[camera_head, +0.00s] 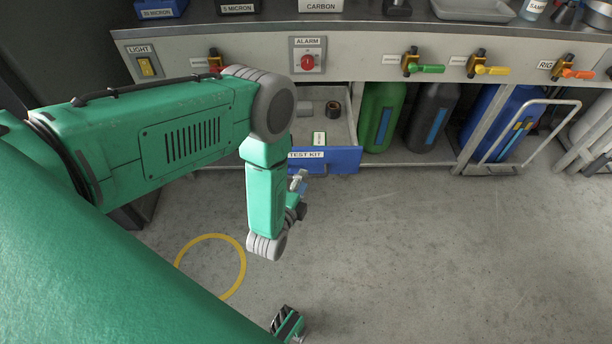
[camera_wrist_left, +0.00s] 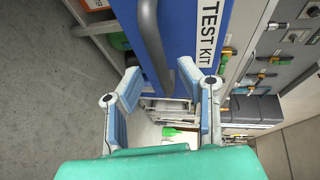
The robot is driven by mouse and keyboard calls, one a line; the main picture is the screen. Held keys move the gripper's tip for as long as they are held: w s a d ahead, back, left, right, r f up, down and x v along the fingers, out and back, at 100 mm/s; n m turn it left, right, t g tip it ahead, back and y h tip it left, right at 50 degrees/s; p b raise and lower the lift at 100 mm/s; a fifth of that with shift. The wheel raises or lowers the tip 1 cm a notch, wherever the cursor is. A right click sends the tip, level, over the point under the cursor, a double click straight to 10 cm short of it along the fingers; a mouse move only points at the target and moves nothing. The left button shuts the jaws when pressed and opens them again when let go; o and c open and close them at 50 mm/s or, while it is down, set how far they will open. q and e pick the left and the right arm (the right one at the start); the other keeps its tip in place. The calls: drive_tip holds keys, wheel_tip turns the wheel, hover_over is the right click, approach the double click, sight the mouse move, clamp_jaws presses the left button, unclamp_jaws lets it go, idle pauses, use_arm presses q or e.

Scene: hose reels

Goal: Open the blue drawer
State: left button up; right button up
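The blue drawer (camera_head: 330,160), labelled TEST KIT, stands pulled out under the counter in the head view, its grey inside visible. In the left wrist view its blue front (camera_wrist_left: 185,20) fills the upper middle, with a dark grey bar handle (camera_wrist_left: 152,45) on it. My left gripper (camera_head: 300,190) is just in front of the drawer, partly hidden by my arm. In the left wrist view the left gripper (camera_wrist_left: 160,80) is open, its fingers apart on either side of the handle's near end. I cannot tell whether they touch it.
Inside the drawer are a dark ring-shaped item (camera_head: 333,108) and a small labelled card (camera_head: 319,139). A green canister (camera_head: 383,115) and a black canister (camera_head: 430,115) stand right of the drawer. The floor in front is clear, with a yellow circle (camera_head: 243,268) marked on it.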

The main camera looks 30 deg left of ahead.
use_arm(q)
drive_tip(key=v, duration=0.9)
drive_tip(key=shift+s, duration=0.1)
drive_tip(key=s+r+n+g+h+p, duration=0.1)
drive_tip(key=s+r+n+g, duration=0.2)
drive_tip(key=s+n+g, duration=0.2)
drive_tip(key=s+a+r+n+g+p, duration=0.1)
drive_tip(key=s+r+n+g+p, duration=0.1)
drive_tip(key=s+n+g, duration=0.3)
drive_tip(key=s+r+n+g+h+p, duration=0.1)
drive_tip(key=s+r+n+g, duration=0.3)
drive_tip(key=s, duration=0.5)
drive_tip(key=shift+s+a+n+g+h+p, duration=0.2)
drive_tip(key=shift+s+n+g+h+p, duration=0.15)
drive_tip(key=shift+g+p, duration=0.25)
drive_tip(key=shift+w, duration=0.15)
idle(1.5)
